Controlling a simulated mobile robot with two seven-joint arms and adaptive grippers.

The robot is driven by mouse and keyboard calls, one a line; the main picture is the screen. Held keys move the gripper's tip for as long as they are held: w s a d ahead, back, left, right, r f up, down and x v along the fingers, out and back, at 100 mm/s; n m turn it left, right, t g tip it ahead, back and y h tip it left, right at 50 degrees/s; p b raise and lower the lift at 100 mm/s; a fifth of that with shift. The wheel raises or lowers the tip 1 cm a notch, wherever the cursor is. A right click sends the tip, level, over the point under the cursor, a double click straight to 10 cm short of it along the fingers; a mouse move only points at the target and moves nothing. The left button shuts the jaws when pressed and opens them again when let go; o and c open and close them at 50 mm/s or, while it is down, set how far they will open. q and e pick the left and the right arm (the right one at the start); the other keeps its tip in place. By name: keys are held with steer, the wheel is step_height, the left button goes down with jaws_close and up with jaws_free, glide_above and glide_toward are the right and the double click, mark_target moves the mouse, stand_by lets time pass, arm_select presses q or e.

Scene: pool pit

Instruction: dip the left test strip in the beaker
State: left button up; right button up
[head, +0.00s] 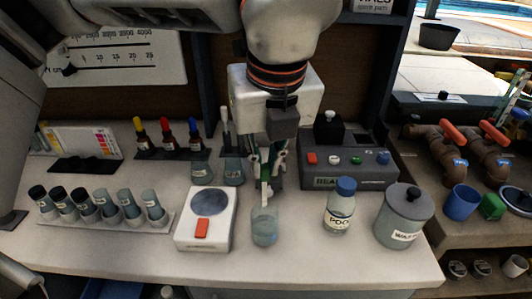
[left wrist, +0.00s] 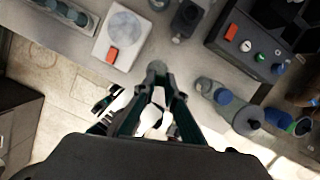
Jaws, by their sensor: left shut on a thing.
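My left gripper (head: 266,183) points down at the middle of the counter. It is shut, with a thin pale piece between the fingertips that looks like the test strip (head: 264,193); its lower end is at the beaker's mouth, and I cannot tell whether it touches the liquid. A small clear beaker (head: 264,228) stands upright directly below the gripper. In the left wrist view the fingers of my left gripper (left wrist: 157,92) close together, with the beaker (left wrist: 157,68) just past their tips. My right gripper is not in view.
A white device with a round plate (head: 206,218) stands left of the beaker. A blue-capped bottle (head: 340,212) and a lidded grey jar (head: 400,222) stand right. Behind are a dark control box (head: 345,172) and flasks (head: 202,172). A vial rack (head: 105,218) is at left.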

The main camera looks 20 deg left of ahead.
mark_target(265, 200)
arm_select(q)
steer(key=shift+f+b, duration=0.3)
steer(key=shift+f, duration=0.55)
steer(key=shift+f+b, duration=1.35)
steer(key=shift+f, duration=0.65)
steer(key=shift+f+b, duration=0.3)
steer(key=shift+f, duration=0.25)
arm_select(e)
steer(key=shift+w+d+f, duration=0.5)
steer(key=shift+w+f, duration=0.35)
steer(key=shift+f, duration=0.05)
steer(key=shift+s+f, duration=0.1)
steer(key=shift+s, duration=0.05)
arm_select(q)
steer(key=shift+f+b, duration=0.65)
steer(key=shift+f, duration=0.6)
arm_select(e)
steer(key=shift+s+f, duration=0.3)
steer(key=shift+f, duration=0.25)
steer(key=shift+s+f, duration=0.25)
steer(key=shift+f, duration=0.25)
arm_select(q)
steer(key=shift+r, duration=0.1)
